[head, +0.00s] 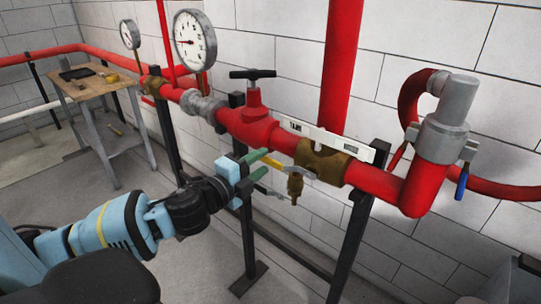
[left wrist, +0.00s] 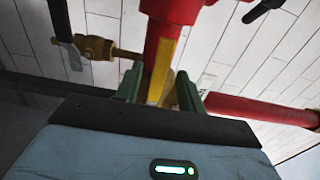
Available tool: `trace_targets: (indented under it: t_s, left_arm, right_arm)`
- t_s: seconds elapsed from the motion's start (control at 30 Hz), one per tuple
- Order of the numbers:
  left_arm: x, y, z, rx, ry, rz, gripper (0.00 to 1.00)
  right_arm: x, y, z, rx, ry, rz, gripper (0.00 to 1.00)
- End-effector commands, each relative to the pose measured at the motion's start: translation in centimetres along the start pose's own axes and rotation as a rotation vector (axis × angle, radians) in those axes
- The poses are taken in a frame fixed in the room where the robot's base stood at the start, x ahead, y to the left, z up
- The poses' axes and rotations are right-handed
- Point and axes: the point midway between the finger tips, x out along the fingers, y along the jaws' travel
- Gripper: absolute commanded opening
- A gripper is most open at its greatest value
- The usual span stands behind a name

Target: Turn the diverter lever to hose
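The diverter lever (head: 273,164) is a flat yellow bar. In the left wrist view, the yellow lever (left wrist: 162,68) runs between the two green fingers of my left gripper (left wrist: 160,84). The fingers stand apart, one on each side, with gaps visible; contact is not clear. My right gripper is not in view.
A small brass cock (head: 295,186) hangs just below the lever, close to the fingers. A black T-handle (head: 252,74) stands above the pipe. Dark posts (head: 249,235) support the pipe. A wooden table (head: 92,86) stands at the back left. The floor between is open.

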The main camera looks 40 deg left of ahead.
Motion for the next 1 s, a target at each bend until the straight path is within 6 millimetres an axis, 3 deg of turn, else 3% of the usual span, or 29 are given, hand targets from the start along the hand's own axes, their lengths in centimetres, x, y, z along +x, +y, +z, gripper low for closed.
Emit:
trace_targets:
  t_s: [0.4,0.83,1.0]
  left_arm:
    - [4.0,-0.1,0.0,-0.001,0.000,-0.002,0.39]
    - [4.5,0.0,-0.1,-0.001,0.002,0.000,0.39]
    - [4.5,0.0,-0.1,0.000,0.001,0.000,0.17]
  right_arm:
    - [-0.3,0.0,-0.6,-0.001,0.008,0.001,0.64]
    - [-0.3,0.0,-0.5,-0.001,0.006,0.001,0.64]
    - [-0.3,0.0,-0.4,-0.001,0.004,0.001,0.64]
